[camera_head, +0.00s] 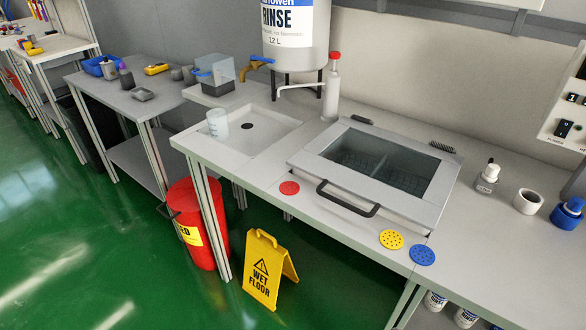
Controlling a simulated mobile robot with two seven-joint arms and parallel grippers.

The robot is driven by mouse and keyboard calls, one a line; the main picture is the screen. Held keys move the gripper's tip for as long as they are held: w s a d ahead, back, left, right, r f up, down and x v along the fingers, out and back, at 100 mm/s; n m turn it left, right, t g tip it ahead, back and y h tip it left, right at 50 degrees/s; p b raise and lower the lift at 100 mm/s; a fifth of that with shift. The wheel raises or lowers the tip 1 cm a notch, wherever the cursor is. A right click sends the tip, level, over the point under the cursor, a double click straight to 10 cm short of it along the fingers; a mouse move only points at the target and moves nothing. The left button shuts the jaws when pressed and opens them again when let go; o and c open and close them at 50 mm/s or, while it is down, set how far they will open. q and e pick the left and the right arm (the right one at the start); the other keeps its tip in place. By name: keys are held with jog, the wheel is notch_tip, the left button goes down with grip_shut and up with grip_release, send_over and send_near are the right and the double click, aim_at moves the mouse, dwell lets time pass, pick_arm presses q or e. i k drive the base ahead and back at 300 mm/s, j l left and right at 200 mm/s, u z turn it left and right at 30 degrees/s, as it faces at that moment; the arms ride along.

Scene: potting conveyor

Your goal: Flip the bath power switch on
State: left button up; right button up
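The power switch (565,128) is a black rocker on a white wall panel (548,128) at the right edge of the head view. The word POWER is printed below it, and which way the rocker is set is too small to tell. The panel is cut off by the picture's edge. The bath (310,165) is a grey box set in the bench, with a see-through lid that looks closed and a black front handle (347,200). Neither of my grippers is in view.
A dark object (575,184) is cut off at the right edge. A yellow wet-floor sign (266,272) and red bin (194,215) stand on the floor.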

aim_at(564, 126)
jog(key=z, duration=1.8)
